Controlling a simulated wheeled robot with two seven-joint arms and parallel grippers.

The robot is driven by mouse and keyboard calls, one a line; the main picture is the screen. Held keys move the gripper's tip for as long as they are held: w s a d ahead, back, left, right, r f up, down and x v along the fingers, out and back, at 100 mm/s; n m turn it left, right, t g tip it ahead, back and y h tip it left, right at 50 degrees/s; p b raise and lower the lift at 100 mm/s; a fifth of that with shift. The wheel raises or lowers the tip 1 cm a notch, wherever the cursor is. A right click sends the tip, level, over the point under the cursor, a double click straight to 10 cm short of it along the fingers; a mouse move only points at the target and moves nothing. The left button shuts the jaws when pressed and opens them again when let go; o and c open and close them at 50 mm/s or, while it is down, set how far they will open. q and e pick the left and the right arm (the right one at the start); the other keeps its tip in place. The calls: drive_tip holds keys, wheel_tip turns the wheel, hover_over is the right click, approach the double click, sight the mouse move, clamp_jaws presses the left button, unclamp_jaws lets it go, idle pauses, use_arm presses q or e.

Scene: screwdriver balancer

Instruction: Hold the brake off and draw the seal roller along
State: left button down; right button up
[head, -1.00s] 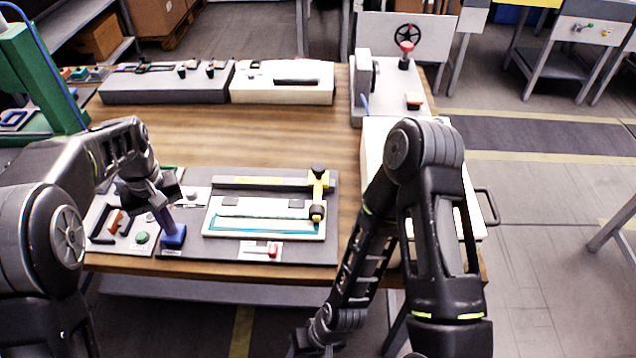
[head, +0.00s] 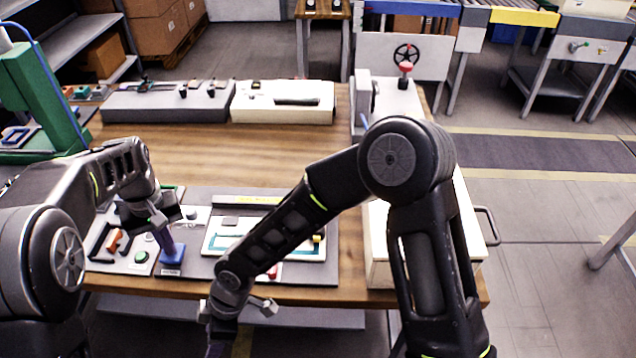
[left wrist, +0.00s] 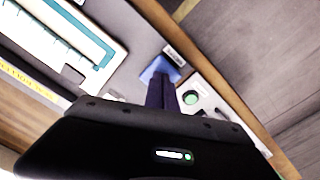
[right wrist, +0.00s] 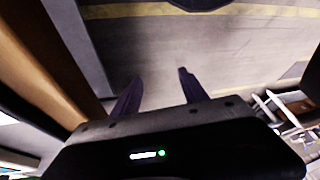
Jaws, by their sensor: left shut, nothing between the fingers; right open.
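My left gripper (left wrist: 162,92) is shut with its fingertips at the blue block (head: 172,254) on the grey panel, left of the sealing board. In the left wrist view the fingertips overlap the blue block (left wrist: 158,68); I cannot tell how hard they press. The white board with a teal strip (head: 217,238) lies to the right. The yellow-and-black roller (head: 318,240) is mostly hidden behind my right arm; only a bit of yellow shows. My right gripper (right wrist: 158,92) is open and empty, over the floor in front of the table's front edge.
A green button (head: 141,257) sits left of the blue block. A red part (head: 273,271) is partly hidden by my right arm. A cream box (head: 378,272) stands to the right. Dark (head: 165,104) and cream (head: 283,104) units line the back; the tabletop between is clear.

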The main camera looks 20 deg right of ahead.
drive_tip(key=w+r+n+t+h, duration=0.1)
drive_tip(key=w+r+n, duration=0.3)
drive_tip(key=r, duration=0.3)
drive_tip(key=w+d+r+m, duration=0.2)
drive_tip(key=w+d, duration=0.2)
drive_tip(key=d, duration=0.1)
drive_tip(key=w+d+r+m, duration=0.2)
drive_tip(key=w+d+r, duration=0.1)
drive_tip(key=d, duration=0.3)
drive_tip(key=w+d+r+m+t+h, duration=0.1)
drive_tip(key=w+d+r, duration=0.2)
drive_tip(key=d, duration=0.3)
drive_tip(key=shift+w+d+m, duration=0.1)
drive_tip(key=shift+w+m, duration=0.3)
drive_tip(key=shift+w, duration=0.5)
drive_tip(key=w+d+r+m, duration=0.1)
drive_tip(key=d+r+m, duration=0.1)
drive_tip(key=d+r, duration=0.3)
drive_tip(key=w+d+r+m+t, duration=0.1)
drive_tip(key=d+r+m, duration=0.2)
drive_tip(key=d, duration=1)
wheel_tip(320, 180, up, 2)
drive_tip(key=shift+w+r+t, duration=0.2)
drive_tip(key=shift+w+t, duration=0.1)
drive_tip(key=shift+f, duration=0.1)
